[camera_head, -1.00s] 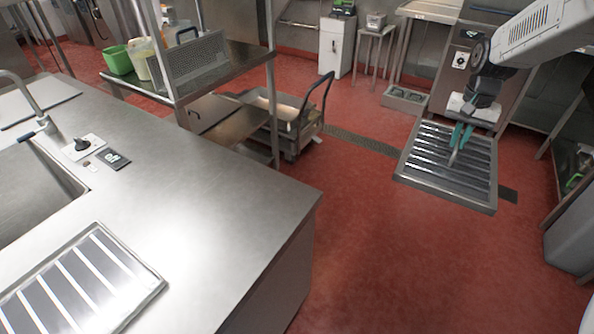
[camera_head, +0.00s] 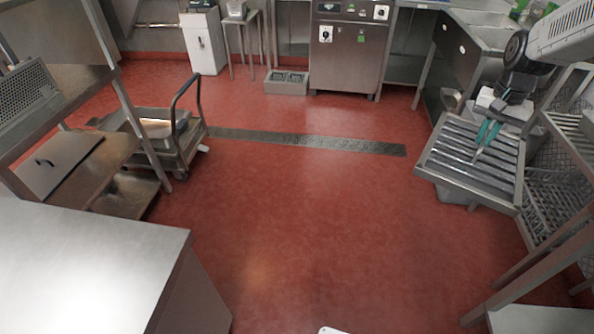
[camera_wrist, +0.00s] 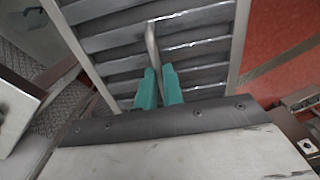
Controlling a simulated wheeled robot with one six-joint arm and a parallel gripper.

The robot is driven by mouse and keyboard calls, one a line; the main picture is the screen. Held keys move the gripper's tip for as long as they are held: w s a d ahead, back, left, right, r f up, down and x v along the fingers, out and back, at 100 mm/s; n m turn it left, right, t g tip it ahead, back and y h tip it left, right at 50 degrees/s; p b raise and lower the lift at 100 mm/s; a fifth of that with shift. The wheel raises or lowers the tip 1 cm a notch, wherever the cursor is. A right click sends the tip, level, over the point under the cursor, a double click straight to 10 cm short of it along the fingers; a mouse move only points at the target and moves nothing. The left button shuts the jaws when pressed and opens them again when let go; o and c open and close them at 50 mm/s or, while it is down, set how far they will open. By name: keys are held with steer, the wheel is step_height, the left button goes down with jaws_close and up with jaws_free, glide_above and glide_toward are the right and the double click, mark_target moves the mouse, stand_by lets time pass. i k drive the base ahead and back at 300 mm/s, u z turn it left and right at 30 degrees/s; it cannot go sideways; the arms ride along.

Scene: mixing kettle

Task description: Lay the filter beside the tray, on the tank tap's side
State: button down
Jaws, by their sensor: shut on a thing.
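The filter (camera_head: 505,173) is a square metal frame with several parallel slats, at the right of the head view. It is held off the floor and tilted. My gripper (camera_head: 482,146) has teal fingers shut on a thin metal handle on the filter's face. In the wrist view, the filter (camera_wrist: 200,55) fills the upper middle and the fingertips (camera_wrist: 158,76) pinch the handle. The tray and the tank tap are not in view now.
A steel counter (camera_head: 85,265) fills the lower left. A wheeled trolley (camera_head: 175,140) stands behind it. A wire rack (camera_head: 560,200) is close to the filter on the right, with a sink unit (camera_head: 480,40) behind. Red floor (camera_head: 300,220) in the middle is clear.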

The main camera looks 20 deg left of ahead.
mark_target(51, 277)
steer(key=i, duration=0.75)
steer(key=u, duration=2.9)
steer(key=i, duration=0.5)
steer(key=u, duration=0.05)
